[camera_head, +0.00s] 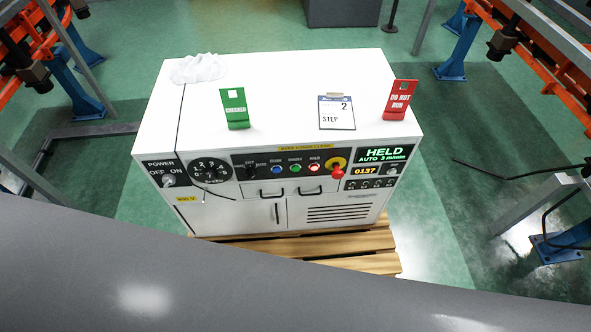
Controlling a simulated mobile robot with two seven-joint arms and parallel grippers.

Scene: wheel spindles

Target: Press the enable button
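A white control cabinet (250,105) stands in the middle of the view, with a black control panel along its front. A row of three small round buttons sits in the panel's middle: a blue button (276,169), a green button (295,168) and a red button (314,167) that looks lit. Their labels are too small to read surely, so I cannot tell which is the enable button. The display (385,153) at the panel's right reads "HELD" and "AUTO". Neither of my grippers is in view.
A red knob (338,172) on a yellow disc is right of the buttons. A round dial (210,170) and a power switch (168,180) are left.

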